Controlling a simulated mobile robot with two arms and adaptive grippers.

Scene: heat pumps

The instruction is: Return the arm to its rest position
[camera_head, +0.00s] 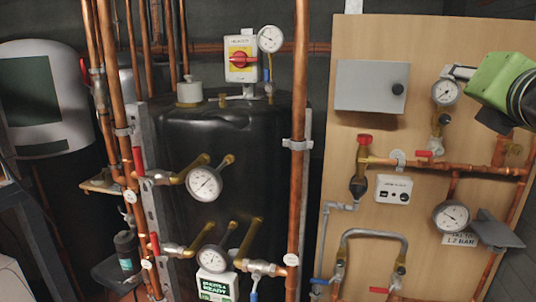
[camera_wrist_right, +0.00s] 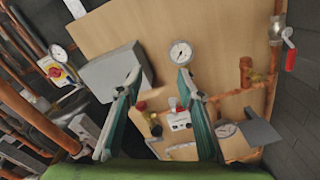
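My right arm (camera_head: 505,80), with a green housing, comes in at the right edge of the head view, in front of the wooden panel (camera_head: 370,60). In the right wrist view my right gripper (camera_wrist_right: 158,76) has its two green-and-grey fingers spread apart with nothing held between them. It faces the panel, with a grey box (camera_wrist_right: 110,72) behind the left finger and a round gauge (camera_wrist_right: 180,53) by the right fingertip. I cannot tell the exact distance to the panel. My left arm and gripper are not in view.
The panel carries copper pipes (camera_head: 450,164), gauges (camera_head: 452,216), red-handled valves and a white control box (camera_head: 394,189). A black tank (camera_head: 170,125) with a red rotary switch (camera_head: 239,61) above it stands left. A grey angled plate (camera_head: 495,230) juts out below my arm.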

